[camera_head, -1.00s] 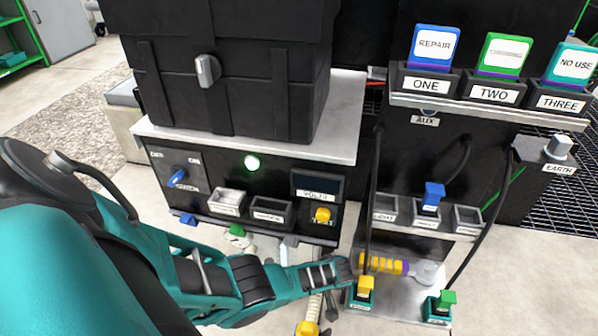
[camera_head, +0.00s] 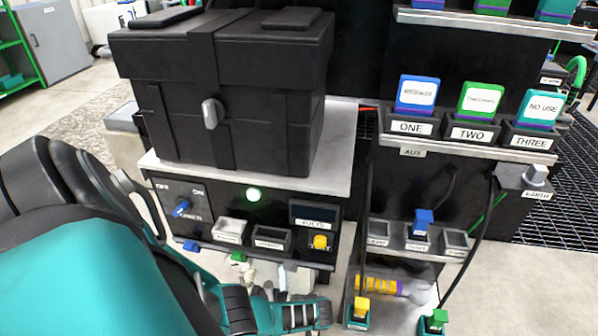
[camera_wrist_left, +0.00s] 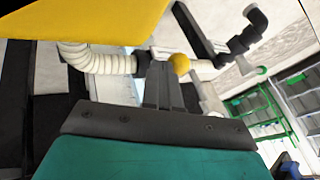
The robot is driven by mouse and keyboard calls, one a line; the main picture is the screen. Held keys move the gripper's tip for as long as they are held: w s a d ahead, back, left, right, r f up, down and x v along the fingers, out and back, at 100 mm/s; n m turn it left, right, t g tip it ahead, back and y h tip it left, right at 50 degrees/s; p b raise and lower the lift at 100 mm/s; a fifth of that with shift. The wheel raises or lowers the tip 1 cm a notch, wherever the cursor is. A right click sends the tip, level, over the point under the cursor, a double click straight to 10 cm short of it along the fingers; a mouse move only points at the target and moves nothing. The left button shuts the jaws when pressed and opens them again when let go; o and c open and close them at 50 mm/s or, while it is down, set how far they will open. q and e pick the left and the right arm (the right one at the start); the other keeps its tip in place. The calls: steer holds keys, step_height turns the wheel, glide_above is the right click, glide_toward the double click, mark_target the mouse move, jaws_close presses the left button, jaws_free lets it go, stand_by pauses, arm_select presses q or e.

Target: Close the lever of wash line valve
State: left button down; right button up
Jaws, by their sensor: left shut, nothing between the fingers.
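No label reading wash line is legible, so I cannot tell for certain which part is its valve. In the left wrist view, a white pipe (camera_wrist_left: 205,69) with a ribbed white hose (camera_wrist_left: 105,61) and a yellow ball (camera_wrist_left: 180,64) runs behind my left gripper (camera_wrist_left: 163,72). The gripper is shut and empty; I cannot tell whether it touches the pipe. A large yellow part (camera_wrist_left: 80,20) fills the upper left, close to the camera. In the head view, my left forearm reaches the bottom edge, and its gripper is not clearly visible. My right gripper is in neither view.
Shelves with labelled cards (camera_head: 418,97) and a yellow-ringed cylinder (camera_head: 378,285) are to the right.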

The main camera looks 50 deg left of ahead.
arm_select(q)
steer(key=shift+s+a+m+t+p, duration=0.4)
steer(key=shift+s+m, duration=0.25)
steer(key=shift+s, duration=0.15)
steer(key=shift+s+a+m+t+p, duration=0.3)
steer(key=shift+s+m+t, duration=0.1)
steer(key=shift+s+m, duration=0.35)
steer(key=shift+s+a+m+t+p, duration=0.35)
steer(key=shift+s+m, duration=0.25)
steer(key=shift+s, duration=0.2)
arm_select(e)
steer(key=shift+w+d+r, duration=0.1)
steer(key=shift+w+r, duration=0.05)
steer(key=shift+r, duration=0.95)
arm_select(q)
steer(key=shift+s, duration=0.1)
steer(key=shift+r, duration=0.1)
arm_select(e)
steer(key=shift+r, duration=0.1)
